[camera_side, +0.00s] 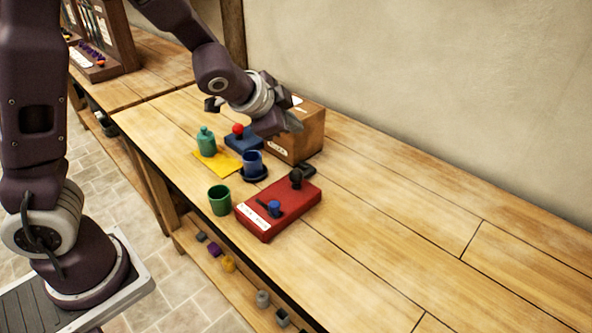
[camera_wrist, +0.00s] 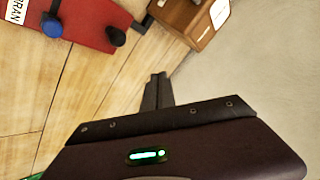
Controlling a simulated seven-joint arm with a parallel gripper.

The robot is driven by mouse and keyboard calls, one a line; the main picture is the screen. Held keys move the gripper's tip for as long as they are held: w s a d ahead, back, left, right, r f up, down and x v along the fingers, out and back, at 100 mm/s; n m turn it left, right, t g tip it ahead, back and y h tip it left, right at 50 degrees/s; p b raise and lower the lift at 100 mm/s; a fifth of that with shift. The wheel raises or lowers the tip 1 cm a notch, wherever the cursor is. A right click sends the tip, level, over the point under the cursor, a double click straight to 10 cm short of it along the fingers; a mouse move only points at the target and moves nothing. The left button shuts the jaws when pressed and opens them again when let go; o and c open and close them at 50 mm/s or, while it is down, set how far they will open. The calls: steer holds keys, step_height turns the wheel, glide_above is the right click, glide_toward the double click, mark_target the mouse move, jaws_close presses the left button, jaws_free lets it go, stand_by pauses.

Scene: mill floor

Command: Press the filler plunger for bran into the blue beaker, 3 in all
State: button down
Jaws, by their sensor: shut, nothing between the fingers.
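The red filler (camera_side: 285,213) lies on the bench, with a white label, a blue knob (camera_side: 274,208) and a black knob (camera_side: 296,178) on top. In the wrist view the red filler (camera_wrist: 85,18) shows at top left, and its label reads BRAN. The blue beaker (camera_side: 253,161) stands upright on a dark round base behind the filler; it does not show in the wrist view. My gripper (camera_side: 296,124) is raised in front of the wooden box, apart from filler and beaker. Its fingers (camera_wrist: 158,78) are shut and empty.
A blue unit with a red knob (camera_side: 238,131), a teal jar (camera_side: 206,142) on a yellow sheet (camera_side: 229,168) and a green cup (camera_side: 219,200) stand nearby. The wooden box (camera_side: 312,137) stands near the wall. The bench (camera_side: 420,235) at right is clear.

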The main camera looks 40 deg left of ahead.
mark_target(293, 174)
steer(key=shift+f, duration=4.4)
steer(key=shift+f, duration=0.4)
steer(key=shift+f, duration=0.95)
steer(key=shift+r, duration=1.35)
steer(key=shift+r, duration=0.1)
steer(key=shift+r, duration=2.45)
